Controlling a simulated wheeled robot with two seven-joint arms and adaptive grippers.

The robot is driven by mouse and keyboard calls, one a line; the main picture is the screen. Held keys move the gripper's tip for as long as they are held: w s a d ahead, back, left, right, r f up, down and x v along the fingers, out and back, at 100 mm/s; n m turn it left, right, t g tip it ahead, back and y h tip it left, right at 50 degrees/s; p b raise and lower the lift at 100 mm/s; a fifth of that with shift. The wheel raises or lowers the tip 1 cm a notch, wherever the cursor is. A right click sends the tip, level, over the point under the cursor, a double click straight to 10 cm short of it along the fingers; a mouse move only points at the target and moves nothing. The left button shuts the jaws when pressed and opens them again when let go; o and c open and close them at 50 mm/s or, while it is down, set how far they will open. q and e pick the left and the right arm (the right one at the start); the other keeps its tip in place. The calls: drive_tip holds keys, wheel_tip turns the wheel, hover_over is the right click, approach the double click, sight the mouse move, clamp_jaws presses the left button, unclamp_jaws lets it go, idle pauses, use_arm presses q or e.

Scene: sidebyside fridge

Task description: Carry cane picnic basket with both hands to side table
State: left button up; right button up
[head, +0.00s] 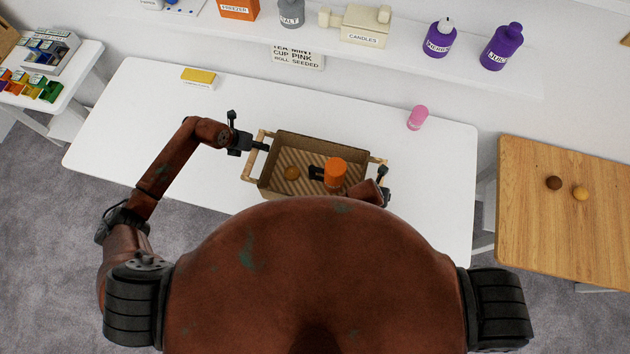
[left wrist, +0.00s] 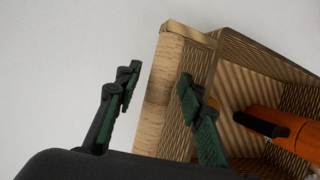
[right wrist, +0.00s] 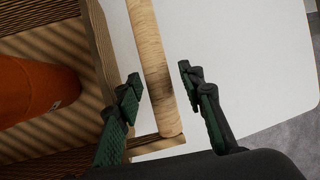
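The cane picnic basket (head: 318,143) stands on the white table, with a wooden bar handle on each side. Inside lie an orange container (head: 335,172), a round brownish item (head: 291,173) and a black item (head: 316,173). My left gripper (head: 262,147) is at the left handle; in the left wrist view its open fingers (left wrist: 160,95) straddle the handle (left wrist: 160,95), with gaps. My right gripper (head: 382,184) is at the right handle, partly hidden by my body; in the right wrist view its open fingers (right wrist: 163,95) stand either side of the handle bar (right wrist: 152,60).
A wooden-topped table (head: 570,225) at the right holds two small round items. A white stand (head: 60,75) with boxes is at the far left. On the white table (head: 130,130) are a yellow block (head: 198,77) and a pink bottle (head: 417,118). A shelf (head: 400,50) runs behind.

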drive_tip(key=shift+a+r, duration=0.1)
drive_tip(key=shift+r, duration=0.1)
use_arm(q)
drive_tip(key=v, duration=1.2)
use_arm(e)
drive_tip(key=v, duration=0.7)
drive_tip(key=shift+s, duration=0.2)
